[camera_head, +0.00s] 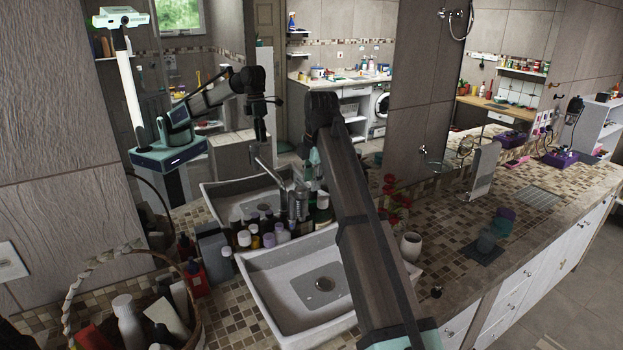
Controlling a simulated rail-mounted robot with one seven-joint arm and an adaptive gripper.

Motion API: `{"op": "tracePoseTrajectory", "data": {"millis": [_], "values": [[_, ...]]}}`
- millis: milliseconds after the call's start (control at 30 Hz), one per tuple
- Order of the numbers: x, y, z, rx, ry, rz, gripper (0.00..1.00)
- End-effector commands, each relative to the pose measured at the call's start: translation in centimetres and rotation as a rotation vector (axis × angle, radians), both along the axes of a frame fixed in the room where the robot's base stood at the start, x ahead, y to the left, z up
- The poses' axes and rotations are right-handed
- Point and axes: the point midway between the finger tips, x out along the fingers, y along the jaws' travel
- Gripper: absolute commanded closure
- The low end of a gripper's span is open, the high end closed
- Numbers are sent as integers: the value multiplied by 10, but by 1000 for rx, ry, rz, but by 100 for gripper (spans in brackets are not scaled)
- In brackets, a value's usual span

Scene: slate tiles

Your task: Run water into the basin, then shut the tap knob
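The white rectangular basin (257,270) sits on the mosaic counter at lower centre. Its grey floor and round drain show, and I see no water in the visible part. A grey metal tap (298,203) seems to stand behind the basin among bottles, close to the mirror. Its knob cannot be made out clearly. My arm crosses the basin's right side and bends down at the wrist. My gripper (311,178) is at the tap's upper right, mostly hidden by my arm. Whether it touches the tap, and how its fingers stand, cannot be told.
Several bottles (269,239) crowd behind the basin. A wicker basket (70,308) with toiletries stands at lower left. A white cup (411,246) and red flowers (396,192) are right of my arm. The mirror behind reflects the basin and me. Counter at right is partly clear.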

Motion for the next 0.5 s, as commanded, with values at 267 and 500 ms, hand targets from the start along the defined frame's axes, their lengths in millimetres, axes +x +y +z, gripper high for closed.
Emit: {"op": "tracePoseTrajectory", "data": {"millis": [267,500], "values": [[2,2,-15,0,0,0,64],[2,2,-16,0,0,0,64]]}}
